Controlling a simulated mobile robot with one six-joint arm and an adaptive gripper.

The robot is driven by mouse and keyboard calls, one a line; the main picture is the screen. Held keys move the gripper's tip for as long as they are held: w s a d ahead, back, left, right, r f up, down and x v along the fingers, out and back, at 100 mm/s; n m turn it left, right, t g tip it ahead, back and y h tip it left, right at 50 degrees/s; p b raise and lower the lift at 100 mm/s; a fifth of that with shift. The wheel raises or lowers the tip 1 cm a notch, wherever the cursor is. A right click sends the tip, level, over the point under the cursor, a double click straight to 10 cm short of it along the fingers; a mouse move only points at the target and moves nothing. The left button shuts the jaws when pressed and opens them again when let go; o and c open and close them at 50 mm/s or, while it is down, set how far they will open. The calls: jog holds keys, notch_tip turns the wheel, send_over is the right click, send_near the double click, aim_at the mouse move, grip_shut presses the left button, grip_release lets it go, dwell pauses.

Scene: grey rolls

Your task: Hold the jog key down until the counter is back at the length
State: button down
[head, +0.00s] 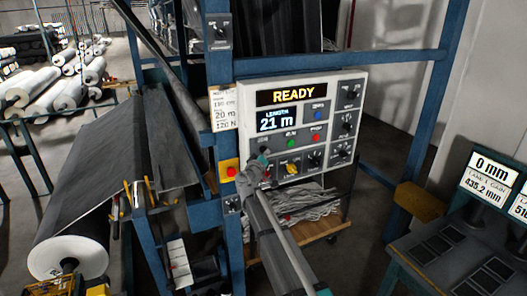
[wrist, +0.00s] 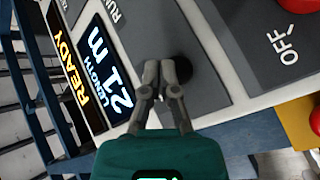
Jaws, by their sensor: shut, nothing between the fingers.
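The counter also shows sideways in the wrist view (wrist: 107,75). A paper card (head: 223,107) left of the panel shows 20 m. My gripper (head: 253,168) is at the panel's lower left corner. In the wrist view its fingertips (wrist: 160,68) are shut and empty, in front of a dark round key (wrist: 184,68), likely the jog key. The fingers partly cover this key and its label is not readable. I cannot tell whether they touch it.
Green (head: 291,143) and red (head: 316,138) buttons sit close to my gripper, with several knobs around. A red stop button on a yellow box (head: 230,171) is just left. Blue frame posts (head: 415,130) flank the panel. A dark fabric roll (head: 75,240) lies at left.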

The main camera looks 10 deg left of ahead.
jog(key=shift+w+a, duration=0.55)
jog(key=shift+w, duration=0.15)
dwell(1.5)
jog(key=shift+s+d, duration=0.1)
dwell(0.7)
jog(key=shift+s+d, duration=0.45)
jog(key=shift+s, duration=0.15)
jog(key=shift+s+d, duration=0.75)
jog(key=shift+s, duration=0.25)
jog(key=shift+s+d, duration=0.7)
jog(key=shift+s, duration=0.3)
